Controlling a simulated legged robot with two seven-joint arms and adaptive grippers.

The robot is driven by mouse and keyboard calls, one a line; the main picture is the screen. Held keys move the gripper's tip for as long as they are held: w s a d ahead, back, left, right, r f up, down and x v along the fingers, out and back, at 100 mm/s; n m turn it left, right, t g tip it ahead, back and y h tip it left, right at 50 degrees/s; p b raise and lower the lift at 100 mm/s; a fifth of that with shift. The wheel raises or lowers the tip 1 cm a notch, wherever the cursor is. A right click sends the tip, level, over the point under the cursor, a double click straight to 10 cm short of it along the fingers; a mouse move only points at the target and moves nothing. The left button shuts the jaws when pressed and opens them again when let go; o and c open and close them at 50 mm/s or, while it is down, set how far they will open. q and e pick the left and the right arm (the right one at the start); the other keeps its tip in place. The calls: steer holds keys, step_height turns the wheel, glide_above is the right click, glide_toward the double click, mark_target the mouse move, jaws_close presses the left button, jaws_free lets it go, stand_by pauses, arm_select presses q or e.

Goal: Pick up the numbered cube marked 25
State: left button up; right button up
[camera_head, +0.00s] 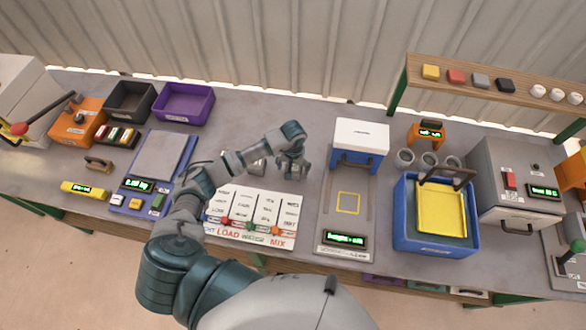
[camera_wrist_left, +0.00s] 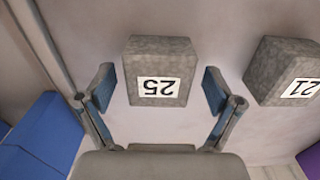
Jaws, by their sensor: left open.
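The grey speckled cube marked 25 (camera_wrist_left: 151,62) stands on the table in the left wrist view. Its white label reads upside down there. My left gripper (camera_wrist_left: 158,90) is open, with one finger on each side of this cube and visible gaps between. In the head view my left gripper (camera_head: 292,174) points down at the table behind the white card board; it hides most of what is under it. A second grey cube marked 21 (camera_wrist_left: 286,72) stands to the right in the wrist view, outside the fingers. My right gripper is not in view.
The white card board (camera_head: 250,239) lies in front of my gripper. The blue and white press (camera_head: 361,140) stands close on the right. A purple bin (camera_head: 183,103) and a scale (camera_head: 150,168) are left. A blue tray (camera_head: 405,240) is further right.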

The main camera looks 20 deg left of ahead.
arm_select(q)
steer(key=c, duration=1.6)
